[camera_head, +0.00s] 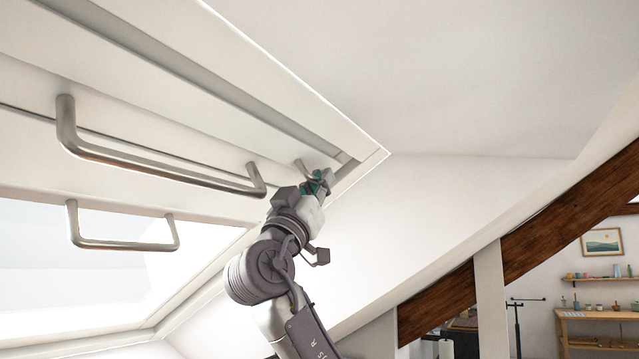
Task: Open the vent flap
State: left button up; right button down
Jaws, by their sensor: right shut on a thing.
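The vent flap appears to be the long pale strip (225,105) along the top of the sloping roof window, beside a grey groove. Whether it stands ajar I cannot tell. A small metal handle (302,167) sits near the strip's right end. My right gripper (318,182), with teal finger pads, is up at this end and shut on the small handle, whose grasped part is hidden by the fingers. My left gripper is not in view.
A large metal bar handle (160,168) runs left of my right gripper, close to its wrist. A smaller handle (125,245) hangs below it by the bright glass. A dark wooden beam (440,300) slopes at right. Free air lies right of my arm.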

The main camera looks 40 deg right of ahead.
jog(key=shift+s+f+n+t+b, duration=0.1)
jog(key=shift+f+n+t+b, duration=0.15)
jog(key=shift+n+t+b, duration=0.45)
jog(key=shift+s+d+r+n+t+y+b, duration=0.15)
jog(key=shift+s+n+t+y+b, duration=0.35)
jog(key=shift+n+t+y, duration=1.3)
jog(key=shift+s+d+r+n+t+y+b, duration=0.1)
jog(key=shift+s+r+n+t+y+b, duration=0.2)
jog(key=shift+n+t+y+b, duration=1.4)
jog(key=shift+s+d+r+n+t+y+p, duration=0.1)
jog(key=shift+s+n+t+y+p, duration=0.6)
jog(key=shift+n, duration=2.2)
jog(key=shift+w+t+b, duration=0.15)
jog(key=shift+t+b, duration=0.15)
jog(key=c, duration=1.5)
grip_release()
